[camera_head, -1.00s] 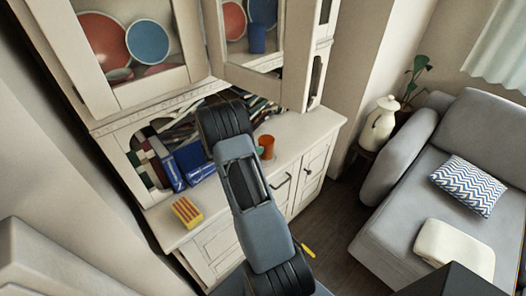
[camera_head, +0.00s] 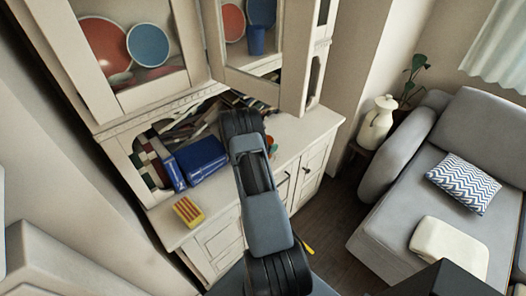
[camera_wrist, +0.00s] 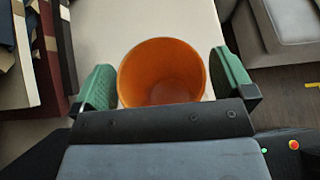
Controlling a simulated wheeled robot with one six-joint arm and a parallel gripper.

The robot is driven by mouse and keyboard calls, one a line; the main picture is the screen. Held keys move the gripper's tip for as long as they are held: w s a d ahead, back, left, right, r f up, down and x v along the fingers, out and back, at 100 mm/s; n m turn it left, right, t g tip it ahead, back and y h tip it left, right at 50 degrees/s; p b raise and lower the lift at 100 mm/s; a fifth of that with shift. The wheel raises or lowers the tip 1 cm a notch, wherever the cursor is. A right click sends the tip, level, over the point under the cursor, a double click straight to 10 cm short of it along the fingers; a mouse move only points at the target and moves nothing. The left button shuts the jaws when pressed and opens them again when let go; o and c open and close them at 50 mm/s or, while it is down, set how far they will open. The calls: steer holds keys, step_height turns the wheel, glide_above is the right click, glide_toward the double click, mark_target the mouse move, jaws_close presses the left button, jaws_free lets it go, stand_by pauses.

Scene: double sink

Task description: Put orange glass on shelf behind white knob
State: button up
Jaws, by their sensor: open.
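The orange glass (camera_wrist: 163,72) stands on the cabinet's white counter, seen from above with its open mouth up in the wrist view. My gripper (camera_wrist: 165,85) is open, with one green finger on each side of the glass; I cannot tell whether either touches it. In the head view my arm hides most of the glass, and a small part of the green finger area shows beside the arm. The upper shelves sit behind glazed doors (camera_head: 212,45); plates and a blue cup (camera_head: 256,41) are inside. I cannot make out a white knob clearly.
Blue boxes (camera_head: 203,158) and books stand in the niche left of my arm. A red and yellow striped box (camera_head: 188,211) lies at the counter's left end. The counter's right end (camera_head: 305,128) is clear. A grey sofa (camera_head: 395,185) stands at the right.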

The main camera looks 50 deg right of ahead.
steer(key=shift+c, duration=0.5)
steer(key=c, duration=1)
steer(key=shift+r, duration=0.15)
